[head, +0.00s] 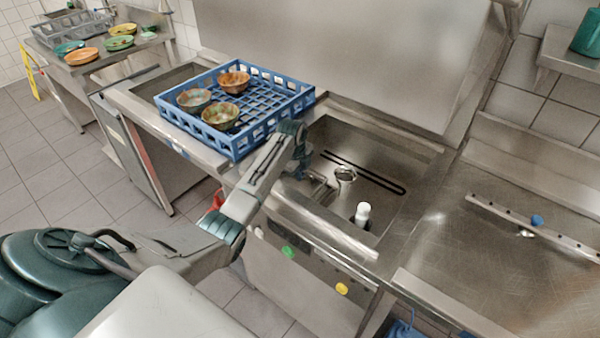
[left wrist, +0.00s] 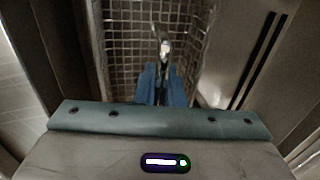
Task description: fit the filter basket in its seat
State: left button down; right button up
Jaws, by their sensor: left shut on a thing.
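My left gripper (head: 306,170) reaches down into the open steel tank (head: 400,185) of the machine, near its left side. In the left wrist view its blue fingers (left wrist: 162,75) are shut on a narrow shiny metal part, seemingly the handle of the filter basket. The mesh of the filter basket (left wrist: 125,45) shows behind and around the fingers. In the head view my arm hides most of the basket. I cannot make out the seat, or whether the basket touches it. My right gripper is not in view.
Inside the tank are a black looped heating rod (head: 370,175), a small round metal piece (head: 346,174) and a white-topped cylinder (head: 363,212). A blue rack (head: 235,150) with three bowls stands left of the tank. A steel worktop (head: 490,270) lies right.

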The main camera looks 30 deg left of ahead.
pick_arm(q)
jog(key=shift+f, duration=0.3)
jog(key=c, duration=1.5)
grip_release()
jog(key=shift+o, duration=0.2)
notch_tip(320, 180, up, 11)
jog(key=s+b, duration=0.2)
jog(key=shift+f+b, duration=0.15)
jog(key=shift+b, duration=0.15)
jog(key=shift+s, duration=0.1)
